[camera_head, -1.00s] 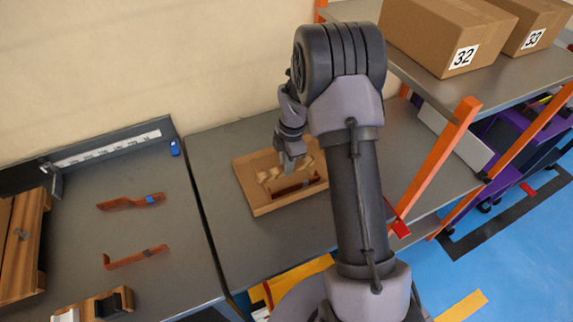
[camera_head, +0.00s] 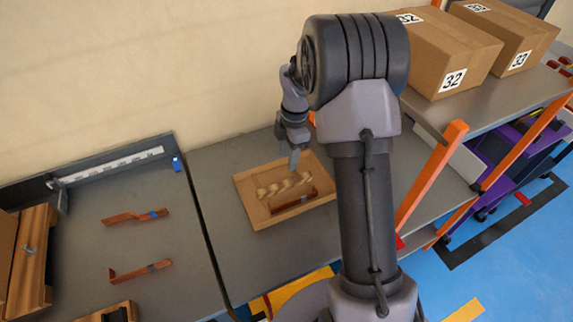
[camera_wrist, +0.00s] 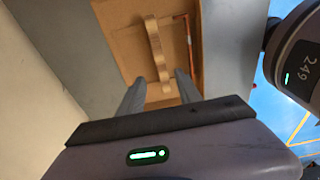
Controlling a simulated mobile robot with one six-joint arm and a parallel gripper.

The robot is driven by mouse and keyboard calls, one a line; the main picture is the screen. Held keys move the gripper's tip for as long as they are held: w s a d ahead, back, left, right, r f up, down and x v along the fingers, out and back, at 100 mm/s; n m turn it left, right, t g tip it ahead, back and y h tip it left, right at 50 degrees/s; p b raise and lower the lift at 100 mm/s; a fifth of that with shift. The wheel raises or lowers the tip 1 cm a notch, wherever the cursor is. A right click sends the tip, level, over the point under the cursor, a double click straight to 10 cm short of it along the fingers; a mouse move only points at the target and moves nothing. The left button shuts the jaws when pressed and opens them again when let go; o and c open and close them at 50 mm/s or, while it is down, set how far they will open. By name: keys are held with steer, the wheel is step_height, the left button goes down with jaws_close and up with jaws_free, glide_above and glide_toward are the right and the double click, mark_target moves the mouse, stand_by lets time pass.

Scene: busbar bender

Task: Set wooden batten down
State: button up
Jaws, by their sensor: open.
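The wooden batten (camera_head: 284,186), pale with a notched, wavy outline, lies in a shallow wooden tray (camera_head: 262,220). In the wrist view the batten (camera_wrist: 155,45) runs lengthwise in the tray, beyond my fingertips. My gripper (camera_head: 294,162) is above the tray's back part, clear of the batten. In the wrist view my gripper (camera_wrist: 160,84) shows two fingers apart with nothing held between them. A reddish-brown bent bar (camera_head: 294,203) lies in the tray along the batten's front side.
Two copper-coloured bent bars (camera_head: 136,217) (camera_head: 141,270) lie on the left grey table. A wooden block fixture (camera_head: 28,260) stands at its left edge. A shelf with orange posts (camera_head: 432,180) and cardboard boxes (camera_head: 450,55) stands close on the right. Bare grey table surrounds the tray.

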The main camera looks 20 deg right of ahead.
steer(key=s+a+r+m+t, duration=0.1)
steer(key=s+a+r+m, duration=0.3)
steer(key=r, duration=0.4)
steer(key=s+a+r+m+t, duration=0.1)
steer(key=s+a+r+m, duration=0.25)
steer(key=r, duration=0.45)
steer(key=s+a+r+m+t, duration=0.2)
steer(key=s+a+m, duration=0.2)
steer(key=s+m, duration=0.3)
steer(key=s+a+r+m+t, duration=0.1)
steer(key=s+a+r+m, duration=0.2)
steer(key=s+m, duration=0.5)
steer(key=s, duration=0.2)
steer(key=shift+s+a+r+t+y, duration=0.15)
steer(key=shift+s+a+t+y, duration=0.2)
steer(key=shift+a+t+y, duration=0.05)
